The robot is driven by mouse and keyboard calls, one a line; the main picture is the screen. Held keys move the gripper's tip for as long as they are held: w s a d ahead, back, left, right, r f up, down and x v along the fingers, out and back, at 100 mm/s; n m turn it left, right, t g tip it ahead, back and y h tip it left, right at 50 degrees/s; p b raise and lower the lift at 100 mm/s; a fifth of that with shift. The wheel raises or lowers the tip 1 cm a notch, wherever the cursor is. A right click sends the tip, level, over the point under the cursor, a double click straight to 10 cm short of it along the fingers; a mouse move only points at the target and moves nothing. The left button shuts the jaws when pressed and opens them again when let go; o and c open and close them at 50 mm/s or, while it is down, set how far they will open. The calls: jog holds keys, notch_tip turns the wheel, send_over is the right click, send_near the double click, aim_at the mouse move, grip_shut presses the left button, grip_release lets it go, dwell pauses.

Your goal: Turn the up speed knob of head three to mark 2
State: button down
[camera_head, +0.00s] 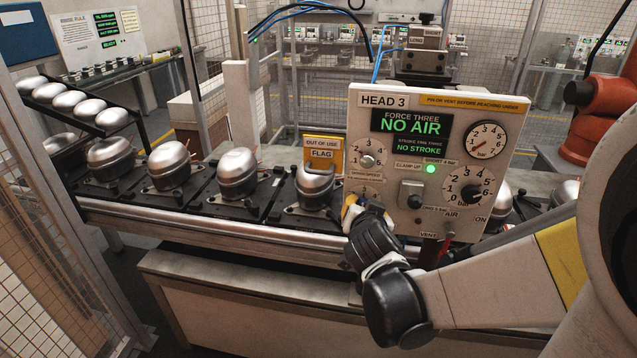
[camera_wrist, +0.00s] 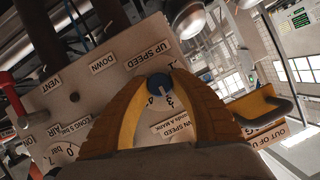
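The head three panel (camera_head: 455,130) is a pale box with the label HEAD 3 and a screen reading NO AIR. In the wrist view the panel is upside down. The up speed knob (camera_wrist: 159,84) there is small, round and dark blue, with a light pointer line towards the printed 3 and 4. The UP SPEED label (camera_wrist: 150,54) is beside it. My gripper (camera_wrist: 161,76) has its yellow fingertips close against both sides of the knob and appears shut on it. In the head view my gripper (camera_head: 352,203) covers this knob at the panel's lower left.
Another knob (camera_head: 367,160) with a numbered dial sits above my gripper. A clamp switch (camera_head: 411,194), larger dial knob (camera_head: 470,192) and red lever (camera_head: 446,241) are to the right. A yellow OUT OF USE flag (camera_head: 322,150) stands left of the panel. Compressors (camera_head: 237,172) line the conveyor.

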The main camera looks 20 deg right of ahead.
dwell(0.4)
jog(key=n+h, duration=0.1)
jog(key=n, duration=0.1)
jog(key=n+g+h, duration=0.1)
jog(key=n, duration=0.1)
jog(key=shift+a+f+g+b, duration=0.1)
jog(key=shift+g+b, duration=0.2)
jog(key=shift+b, duration=0.1)
jog(key=shift+n+g+h+b, duration=0.4)
jog(key=shift+n+h+b, duration=0.35)
jog(key=shift+n, duration=0.35)
jog(key=shift+n+h+b, duration=0.4)
jog(key=shift+n+h, duration=0.25)
jog(key=shift+n, duration=0.25)
jog(key=c, duration=1.1)
grip_release()
